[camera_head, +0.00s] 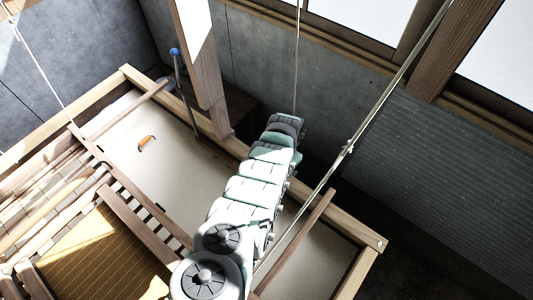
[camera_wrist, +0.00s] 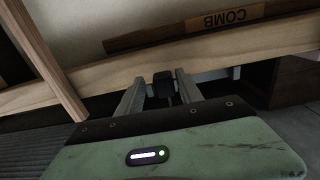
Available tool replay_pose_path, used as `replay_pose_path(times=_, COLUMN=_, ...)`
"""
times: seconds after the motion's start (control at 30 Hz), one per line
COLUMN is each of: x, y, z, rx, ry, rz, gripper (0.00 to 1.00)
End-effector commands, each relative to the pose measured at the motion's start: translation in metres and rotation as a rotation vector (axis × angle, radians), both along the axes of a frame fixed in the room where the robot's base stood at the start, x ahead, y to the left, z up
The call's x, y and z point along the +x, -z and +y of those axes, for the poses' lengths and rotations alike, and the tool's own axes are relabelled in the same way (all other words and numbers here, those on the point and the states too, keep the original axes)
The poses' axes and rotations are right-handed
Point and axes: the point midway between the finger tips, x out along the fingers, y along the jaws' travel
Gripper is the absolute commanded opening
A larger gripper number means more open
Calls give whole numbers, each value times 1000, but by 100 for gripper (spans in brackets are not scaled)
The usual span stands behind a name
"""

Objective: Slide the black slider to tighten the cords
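A small black block (camera_wrist: 163,84), which looks like the black slider, shows in the wrist view between the two grey fingers of my gripper (camera_wrist: 159,77). Gaps show between the block and both fingers, so the gripper looks open around it, not clamped. Thin dark strands run below the block. In the head view my arm reaches away to the back, and its far end (camera_head: 287,126) is beside the foot of a thin hanging cord (camera_head: 297,60). The slider and fingertips cannot be made out there.
A wooden frame (camera_head: 362,240) hangs around a pale panel (camera_head: 130,125). A thicker cord (camera_head: 390,88) with a knot runs right of my arm. A wooden post (camera_head: 205,75) stands left of it. A wooden bar marked COMB (camera_wrist: 215,22) lies beyond the fingers.

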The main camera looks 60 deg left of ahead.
Motion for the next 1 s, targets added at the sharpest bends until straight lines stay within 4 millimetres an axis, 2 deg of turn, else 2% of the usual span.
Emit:
replay_pose_path(times=0.37, x=-1, y=-2, z=1, rx=1, ry=-1, rz=0, gripper=49)
replay_pose_path(times=0.67, x=-2, y=-33, z=0, rx=0, ry=-1, rz=0, gripper=49)
replay_pose_path(times=1.0, x=1, y=-58, z=1, rx=4, ry=-1, rz=-5, gripper=49)
